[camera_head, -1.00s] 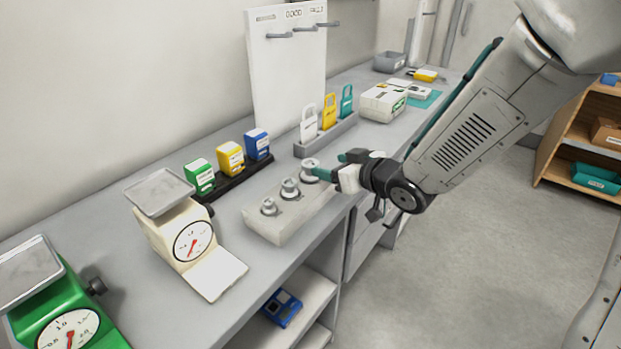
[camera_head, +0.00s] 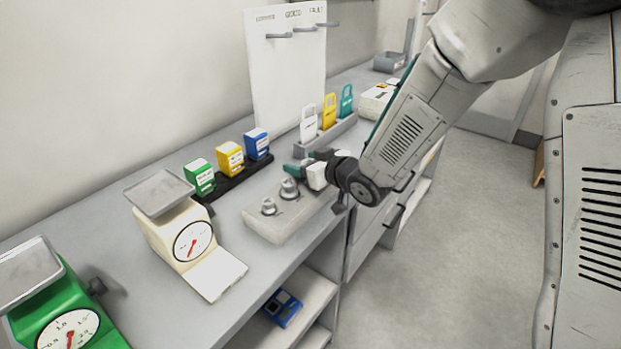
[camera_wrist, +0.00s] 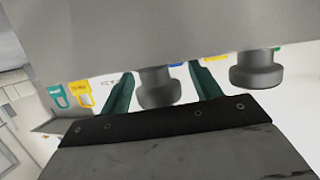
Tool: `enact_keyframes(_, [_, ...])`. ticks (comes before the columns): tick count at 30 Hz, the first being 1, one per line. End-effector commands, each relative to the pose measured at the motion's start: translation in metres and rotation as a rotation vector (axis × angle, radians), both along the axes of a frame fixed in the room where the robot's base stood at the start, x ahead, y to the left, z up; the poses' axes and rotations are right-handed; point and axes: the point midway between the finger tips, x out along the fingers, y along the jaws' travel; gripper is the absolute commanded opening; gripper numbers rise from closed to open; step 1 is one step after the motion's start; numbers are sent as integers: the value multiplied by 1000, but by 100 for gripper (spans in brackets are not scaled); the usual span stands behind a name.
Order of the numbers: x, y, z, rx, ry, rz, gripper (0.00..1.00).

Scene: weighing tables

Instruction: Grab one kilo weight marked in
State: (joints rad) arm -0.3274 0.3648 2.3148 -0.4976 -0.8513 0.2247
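Two grey knobbed weights, a small one (camera_head: 268,206) and a middle one (camera_head: 290,188), stand on the pale block (camera_head: 282,225) on the bench. The third, at the block's far end, is hidden in the head view behind my gripper (camera_head: 298,168), which is low over that end. In the wrist view, which looks upside down, one weight's knob (camera_wrist: 158,88) shows between my two open teal fingers, with a gap on each side. Another weight (camera_wrist: 256,72) is to the right, outside the fingers. No marks on the weights are readable.
A cream scale (camera_head: 188,235) and a green scale (camera_head: 60,310) stand at left. Green (camera_head: 199,177), yellow (camera_head: 230,158) and blue (camera_head: 257,144) boxes sit behind the block. Coloured padlocks (camera_head: 329,112) stand in a grey holder close beyond my gripper.

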Motion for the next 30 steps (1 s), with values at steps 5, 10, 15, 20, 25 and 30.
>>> enact_keyframes(5, [0,0,0,0,0,0,14])
enact_keyframes(10, [1,0,2,2,-4,-1,0])
enact_keyframes(15, [1,0,2,2,-4,-1,0])
enact_keyframes(20, [1,0,14,2,-7,0,0])
enact_keyframes(25, [1,0,43,3,-10,0,0])
enact_keyframes(30, [1,0,74,3,-8,0,0])
